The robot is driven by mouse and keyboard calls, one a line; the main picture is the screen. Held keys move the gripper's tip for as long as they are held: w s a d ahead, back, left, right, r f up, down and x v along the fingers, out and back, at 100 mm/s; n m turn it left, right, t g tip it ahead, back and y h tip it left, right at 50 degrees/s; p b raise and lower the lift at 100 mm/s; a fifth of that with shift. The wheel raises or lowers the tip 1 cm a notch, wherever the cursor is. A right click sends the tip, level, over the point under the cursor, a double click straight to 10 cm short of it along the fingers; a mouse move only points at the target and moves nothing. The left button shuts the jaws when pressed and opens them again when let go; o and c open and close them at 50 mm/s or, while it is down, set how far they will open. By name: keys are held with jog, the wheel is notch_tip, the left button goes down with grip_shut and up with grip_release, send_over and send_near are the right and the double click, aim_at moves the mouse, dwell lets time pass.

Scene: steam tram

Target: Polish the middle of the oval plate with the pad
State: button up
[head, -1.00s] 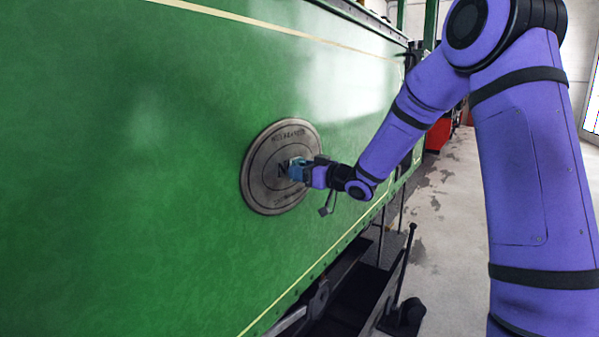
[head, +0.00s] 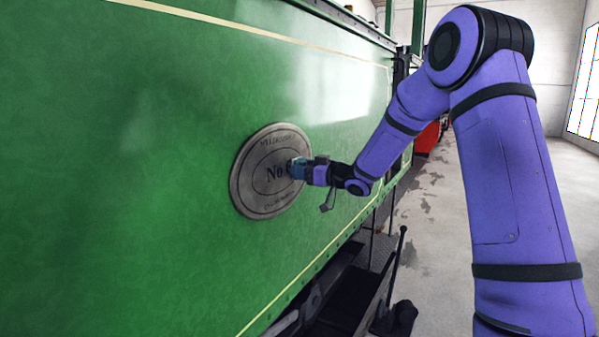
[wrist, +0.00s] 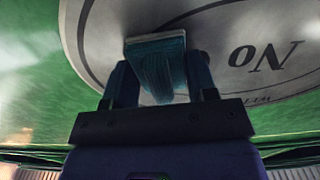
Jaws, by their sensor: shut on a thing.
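The oval plate (head: 247,192) is grey metal with dark lettering and an inner oval line, fixed on the green tram side. "No" shows at its middle. My gripper (head: 303,169) is at the plate's right part and shut on the blue pad (head: 295,168). In the wrist view the teal-blue pad (wrist: 157,66) sits between the two fingers of my gripper (wrist: 161,88), in front of the plate (wrist: 225,22). The pad is beside the "No" lettering, over the right end of the inner oval. It looks to be at the plate's face; touching is hard to tell.
The green tram side (head: 130,150) fills the left, with cream lining lines. Dark running gear and a step (head: 345,290) stick out below. A concrete floor (head: 440,220) lies to the right. A red object (head: 428,138) stands farther back.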

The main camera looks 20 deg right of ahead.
aim_at(267, 180)
jog(key=shift+w+d, duration=0.2)
jog(key=shift+d, duration=0.15)
jog(key=shift+s, duration=0.1)
jog(key=shift+s+a, duration=1.35)
jog(key=shift+a, duration=0.65)
jog(key=shift+s+a, duration=1.4)
jog(key=shift+a, duration=0.55)
jog(key=shift+s+a, duration=1.35)
jog(key=shift+a, duration=0.65)
jog(key=shift+d, duration=0.1)
jog(key=shift+v, duration=3)
jog(key=shift+d, duration=0.15)
jog(key=shift+v, duration=1.4)
